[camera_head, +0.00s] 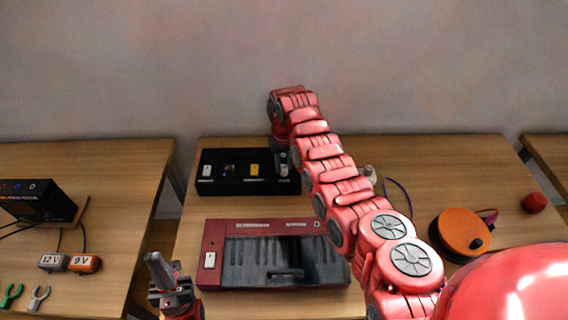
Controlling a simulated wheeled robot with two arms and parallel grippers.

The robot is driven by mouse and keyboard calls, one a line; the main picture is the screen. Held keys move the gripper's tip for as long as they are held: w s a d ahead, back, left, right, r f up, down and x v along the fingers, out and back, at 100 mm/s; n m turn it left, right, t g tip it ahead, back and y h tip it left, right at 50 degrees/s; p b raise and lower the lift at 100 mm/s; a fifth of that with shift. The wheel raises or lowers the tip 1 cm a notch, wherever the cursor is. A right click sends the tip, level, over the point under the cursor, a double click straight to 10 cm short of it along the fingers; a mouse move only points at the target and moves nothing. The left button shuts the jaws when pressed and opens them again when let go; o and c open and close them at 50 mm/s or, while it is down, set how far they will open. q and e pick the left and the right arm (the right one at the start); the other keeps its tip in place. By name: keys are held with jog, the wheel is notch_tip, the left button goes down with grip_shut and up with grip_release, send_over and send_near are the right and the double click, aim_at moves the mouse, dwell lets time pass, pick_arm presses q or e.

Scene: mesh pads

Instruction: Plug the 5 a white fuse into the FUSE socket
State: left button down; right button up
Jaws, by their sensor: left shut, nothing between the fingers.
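A black tray (236,186) at the back of the middle table holds small pieces in a row. These include a white piece (207,171) at the left, a small dark and blue piece (229,169), and a yellow piece (254,170). The labels are too small to read, so I cannot tell which is the 5 A fuse. My left gripper (157,263) is shut and empty, left of the device.
My right arm crosses the table's right half. Beyond it are an orange disc (460,229), a red ball (534,202) and a purple cable (397,192). The left table holds a dark box (38,203), 12 V (54,262) and 9 V (86,263) blocks and clips.

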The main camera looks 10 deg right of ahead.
jog(key=o, duration=0.5)
jog(key=shift+o, duration=0.2)
jog(key=shift+r, duration=0.3)
notch_tip(320, 180, up, 5)
jog(key=shift+w+f+b, duration=0.1)
jog(key=shift+b, duration=1)
notch_tip(320, 180, up, 3)
jog(key=shift+d+p, duration=0.15)
jog(key=shift+p, duration=0.3)
notch_tip(320, 180, up, 9)
jog(key=b, duration=0.2)
send_over(284, 166)
jog(key=shift+s, duration=0.25)
